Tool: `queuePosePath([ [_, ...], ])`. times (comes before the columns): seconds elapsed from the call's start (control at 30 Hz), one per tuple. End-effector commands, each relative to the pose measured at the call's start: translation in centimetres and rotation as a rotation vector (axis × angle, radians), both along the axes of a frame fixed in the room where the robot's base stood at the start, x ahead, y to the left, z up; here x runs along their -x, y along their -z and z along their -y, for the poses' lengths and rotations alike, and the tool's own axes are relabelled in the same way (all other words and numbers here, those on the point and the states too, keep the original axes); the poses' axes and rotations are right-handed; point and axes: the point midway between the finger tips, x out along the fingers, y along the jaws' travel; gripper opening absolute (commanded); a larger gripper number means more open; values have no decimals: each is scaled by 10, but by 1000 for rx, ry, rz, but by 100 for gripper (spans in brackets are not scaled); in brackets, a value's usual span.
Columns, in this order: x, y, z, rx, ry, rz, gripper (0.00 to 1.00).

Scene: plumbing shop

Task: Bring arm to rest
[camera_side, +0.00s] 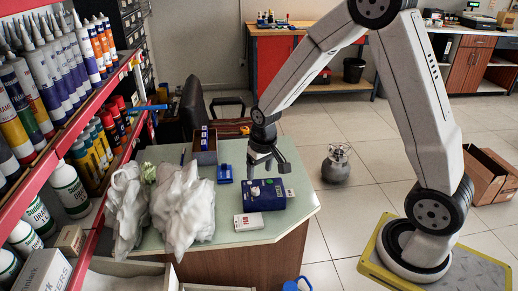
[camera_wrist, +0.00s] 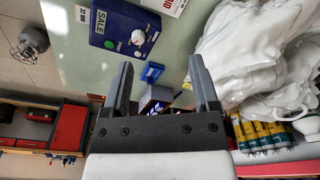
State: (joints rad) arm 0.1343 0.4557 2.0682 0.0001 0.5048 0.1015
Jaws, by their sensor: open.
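My gripper (camera_side: 266,164) hangs over the green-topped table (camera_side: 225,238), above and close behind a dark blue box (camera_side: 263,199) with buttons. In the wrist view my gripper (camera_wrist: 161,72) has its two dark fingers apart, with nothing held between them. The blue box (camera_wrist: 112,24) with a green button, a pale knob and a SALE label lies beyond the left fingertip. I cannot tell the exact height of the fingertips above the table.
White crumpled bags (camera_side: 182,208) stand on the table's left. A small box (camera_side: 204,147), a blue item (camera_side: 224,174) and a white card (camera_side: 248,221) also lie there. A red-edged shelf (camera_side: 82,120) stands left. A grey gas cylinder (camera_side: 336,166) stands on the floor.

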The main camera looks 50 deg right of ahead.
Motion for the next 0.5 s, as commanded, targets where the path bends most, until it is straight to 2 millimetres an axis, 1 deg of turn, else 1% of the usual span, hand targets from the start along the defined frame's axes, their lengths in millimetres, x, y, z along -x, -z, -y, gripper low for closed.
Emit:
queuePosePath([
  [0.03, 9, -7, -6, 2, -20, 12, 78],
  [0.2, 42, -23, -24, 10, -87, 45, 78],
  [0.33, 68, -32, -36, 15, -138, 70, 78],
  [0.5, 99, -39, -48, 21, -195, 98, 78],
])
